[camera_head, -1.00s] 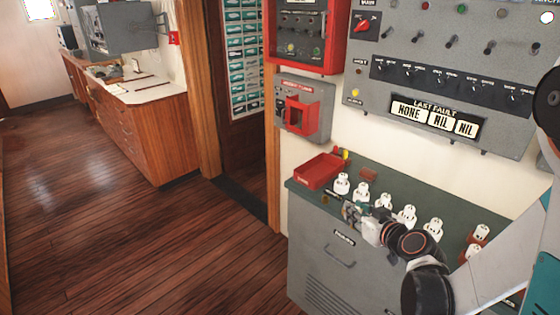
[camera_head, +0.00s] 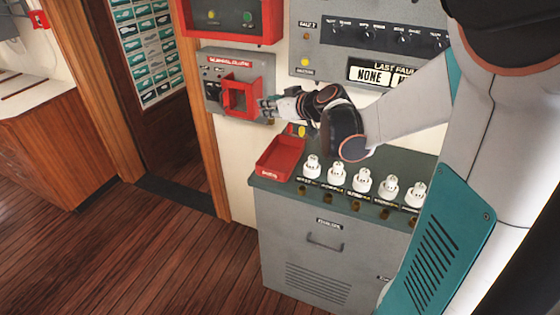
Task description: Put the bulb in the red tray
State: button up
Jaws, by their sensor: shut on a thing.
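My gripper (camera_head: 268,108) is up at the left end of my arm, in front of the wall, just right of the red guard on the grey wall box in the picture. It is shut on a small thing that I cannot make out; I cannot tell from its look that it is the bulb. I see no other clear loose bulb. The red tray (camera_head: 279,156) sits on the left end of the green counter top, below my gripper in the picture. It looks empty, with its floor visible.
Several white round fittings (camera_head: 337,174) stand in a row right of the tray. A small yellow-and-red thing (camera_head: 301,131) is behind it. The grey wall box with its red guard (camera_head: 240,97) is above left. My arm hides the counter's right side. The wooden floor is clear.

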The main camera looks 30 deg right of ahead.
jog(key=shift+d+r, duration=0.15)
jog(key=shift+d, duration=0.15)
notch_tip(320, 180, down, 20)
jog(key=b, duration=0.7)
jog(key=shift+r+b, duration=0.25)
jog(key=shift+b, duration=0.1)
jog(key=shift+f, duration=0.2)
jog(key=o, duration=0.5)
jog(key=shift+r, duration=0.15)
jog(key=shift+s+d+r, duration=0.1)
jog(key=shift+r, duration=0.05)
jog(key=p+v, duration=0.3)
jog(key=v, duration=0.8)
jog(key=shift+s, duration=0.4)
